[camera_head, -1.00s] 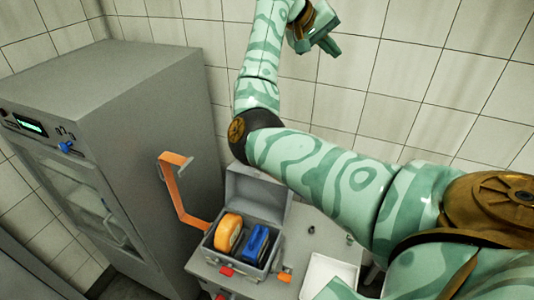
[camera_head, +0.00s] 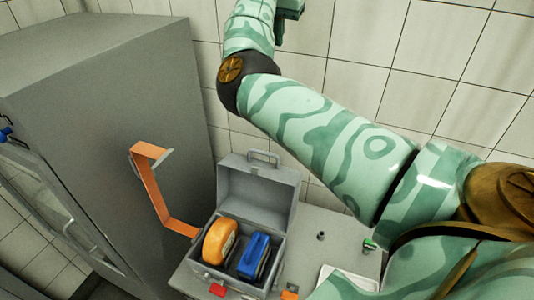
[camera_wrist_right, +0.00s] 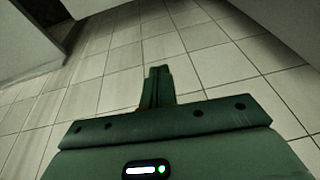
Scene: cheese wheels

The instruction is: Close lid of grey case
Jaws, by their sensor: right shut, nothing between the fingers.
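The grey case (camera_head: 206,272) stands on a grey surface at lower middle in the head view. Its lid (camera_head: 258,196) is open, standing up at the back, with a handle (camera_head: 264,157) on top. An orange cheese wheel (camera_head: 219,242) and a blue block-like thing (camera_head: 253,255) sit side by side inside. My right gripper (camera_head: 290,12) is at the top edge, partly cut off, above and well apart from the case. In the right wrist view its fingers (camera_wrist_right: 157,84) are shut and empty, with tiles beyond. My left gripper is not in view.
A large grey cabinet (camera_head: 120,90) stands at left, with an orange bracket (camera_head: 152,190) between it and the case. A white tray (camera_head: 348,280) and small fittings, one green (camera_head: 369,244), lie right of the case. My right arm spans above them. Tiled walls are behind.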

